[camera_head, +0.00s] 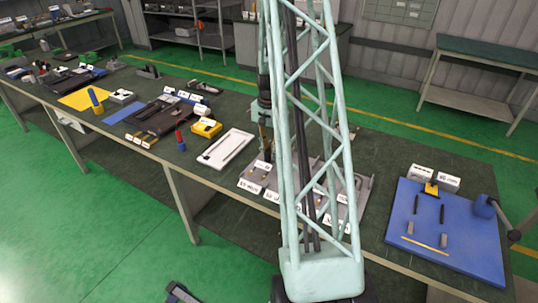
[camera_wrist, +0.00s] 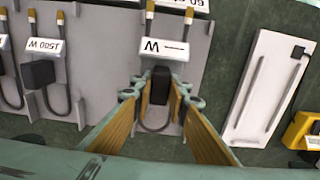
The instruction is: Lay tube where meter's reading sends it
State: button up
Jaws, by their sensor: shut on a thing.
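In the wrist view, my gripper (camera_wrist: 161,97) has its two wood-coloured fingers on either side of a dark block (camera_wrist: 160,83), which seems to be the end of the held tube. A thin grey loop shows just below it. I cannot tell if the tube touches the board. In the head view, the board (camera_head: 251,177) is partly hidden by my arm. The yellow meter (camera_head: 207,127) stands left of it; its reading is not legible.
Neighbouring slots hold dark blocks (camera_wrist: 38,74) with looped grey tubes; one upside-down label reads 1500 W. A white tray (camera_head: 226,148) with a slim dark bar lies between meter and board. A blue mat (camera_head: 458,261) with small parts is at the right.

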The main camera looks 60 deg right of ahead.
aim_at(269, 148)
jog(key=shift+w+d+f, duration=0.1)
jog(key=shift+w+d, duration=0.7)
jog(key=shift+d, duration=0.2)
jog(key=shift+w+d, duration=0.1)
jog(key=shift+d, duration=0.1)
jog(key=shift+w+d+f, duration=0.1)
jog(key=shift+w+f, duration=0.05)
jog(key=shift+f, duration=1.6)
jog(key=shift+f, duration=0.15)
jog(key=o, duration=0.9)
jog(key=shift+o, duration=0.2)
